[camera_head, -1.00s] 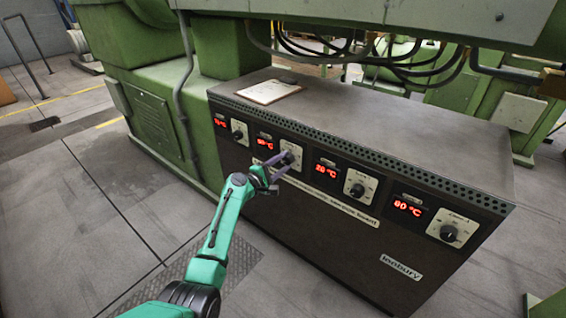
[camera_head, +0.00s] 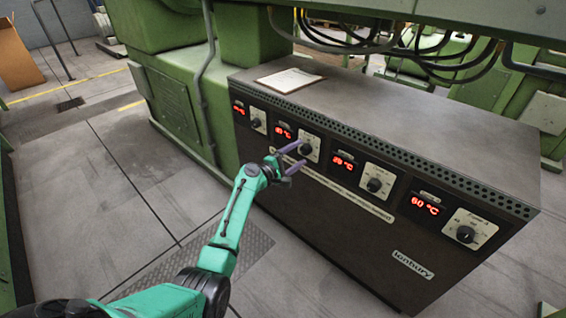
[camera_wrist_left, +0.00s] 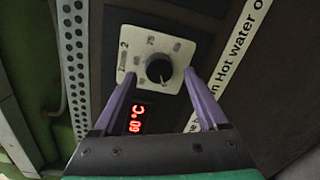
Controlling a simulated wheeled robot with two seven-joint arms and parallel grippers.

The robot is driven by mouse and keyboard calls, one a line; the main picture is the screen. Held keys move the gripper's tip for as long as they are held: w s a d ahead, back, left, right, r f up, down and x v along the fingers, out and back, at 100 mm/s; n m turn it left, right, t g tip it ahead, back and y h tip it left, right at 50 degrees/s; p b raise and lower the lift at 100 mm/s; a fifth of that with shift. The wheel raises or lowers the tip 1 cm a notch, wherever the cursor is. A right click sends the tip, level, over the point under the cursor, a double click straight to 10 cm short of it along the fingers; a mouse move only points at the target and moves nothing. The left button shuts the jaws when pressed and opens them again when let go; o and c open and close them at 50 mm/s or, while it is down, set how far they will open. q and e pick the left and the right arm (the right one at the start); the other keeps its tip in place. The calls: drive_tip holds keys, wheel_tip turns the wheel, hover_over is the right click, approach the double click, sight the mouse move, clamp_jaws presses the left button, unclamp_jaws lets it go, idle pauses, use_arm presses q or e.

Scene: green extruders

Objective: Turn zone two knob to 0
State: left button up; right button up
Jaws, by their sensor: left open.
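The zone two knob (camera_wrist_left: 158,68) is a round black dial on a pale plate (camera_wrist_left: 127,62) marked "Zone 2" in the left wrist view. In the head view the same knob (camera_head: 306,149) is second from the left on the dark console. A small pale mark shows on its lower edge in the wrist view; the exact setting is too small to read. Its red display (camera_wrist_left: 137,118) reads about 60 °C. My left gripper (camera_head: 296,156) is open, its purple fingers at either side of the knob. I cannot tell whether they touch it. My right gripper is not in view.
The console (camera_head: 330,230) carries other knobs: one at the far left (camera_head: 256,123) and two to the right (camera_head: 374,185) (camera_head: 465,234). A clipboard (camera_head: 290,80) lies on its top. Cables hang behind. The floor at left is open.

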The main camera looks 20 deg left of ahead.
use_arm(q)
drive_tip(key=p+v, duration=0.2)
drive_tip(key=v, duration=1.1)
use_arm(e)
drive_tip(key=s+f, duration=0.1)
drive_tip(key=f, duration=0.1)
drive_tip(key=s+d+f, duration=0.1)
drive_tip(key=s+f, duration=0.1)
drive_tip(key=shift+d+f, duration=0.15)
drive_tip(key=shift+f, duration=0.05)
use_arm(q)
drive_tip(key=shift+s+a, duration=0.1)
drive_tip(key=shift+s, duration=0.05)
